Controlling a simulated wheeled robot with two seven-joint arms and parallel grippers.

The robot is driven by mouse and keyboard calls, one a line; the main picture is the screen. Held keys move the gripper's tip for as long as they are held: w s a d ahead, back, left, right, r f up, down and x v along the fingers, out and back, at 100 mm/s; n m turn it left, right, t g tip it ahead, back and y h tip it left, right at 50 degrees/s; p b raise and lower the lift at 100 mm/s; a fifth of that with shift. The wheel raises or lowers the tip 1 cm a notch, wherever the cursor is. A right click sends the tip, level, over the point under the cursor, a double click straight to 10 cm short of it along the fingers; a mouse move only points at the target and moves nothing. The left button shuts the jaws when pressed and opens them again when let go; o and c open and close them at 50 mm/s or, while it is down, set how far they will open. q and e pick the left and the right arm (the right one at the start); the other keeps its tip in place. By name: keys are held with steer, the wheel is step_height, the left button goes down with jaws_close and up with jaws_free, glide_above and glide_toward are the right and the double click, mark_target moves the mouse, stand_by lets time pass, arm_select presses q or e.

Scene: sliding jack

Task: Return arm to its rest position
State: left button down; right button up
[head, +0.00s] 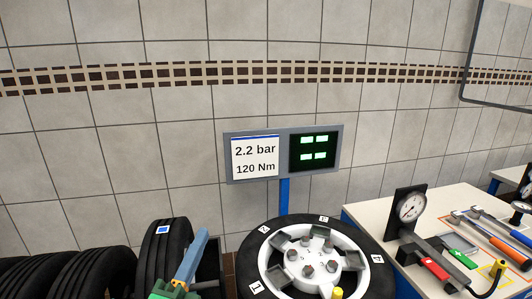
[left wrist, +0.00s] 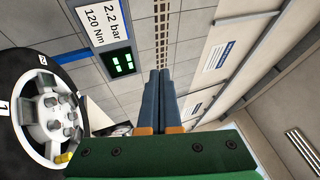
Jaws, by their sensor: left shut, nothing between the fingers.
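My left gripper (head: 201,240) shows at the bottom of the head view, left of the mounted wheel, with its blue fingers pointing up. In the left wrist view its two blue fingers (left wrist: 159,72) lie side by side, shut with nothing between them. It is apart from the wheel and the display. Most of my left arm is out of the head view. My right gripper is in neither view.
A wheel (head: 257,235) with a silver rim stands below a display board (head: 284,154) reading 2.2 bar, 120 Nm. Several tyres (head: 98,262) stand at left. A workbench (head: 452,202) with a gauge (head: 411,207) and tools is at right. A tiled wall is behind.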

arm_select(q)
steer(key=s+a+f+n+g+y, duration=0.3)
steer(key=s+f+n+g, duration=0.15)
steer(key=f+n, duration=0.4)
steer(key=s+a+f+n+g+y, duration=0.3)
steer(key=a+f+n+g, duration=0.15)
steer(key=f, duration=0.75)
steer(key=s+d+f+n+g+h, duration=0.1)
steer(key=s+f+n+g, duration=0.3)
steer(key=s, duration=0.3)
steer(key=s+d+f+n+g, duration=0.2)
steer(key=s+f+g, duration=0.2)
steer(key=s+f, duration=0.3)
steer(key=s+f+g+b, duration=0.2)
steer(key=s+f+b, duration=0.15)
steer(key=f, duration=1.65)
steer(key=s+a+f+g+b, duration=0.1)
steer(key=s+a+f+b, duration=0.1)
steer(key=s+f, duration=0.9)
steer(key=shift+s+a+f+b, duration=0.25)
steer(key=shift+a+f+b, duration=0.15)
steer(key=shift+f, duration=0.4)
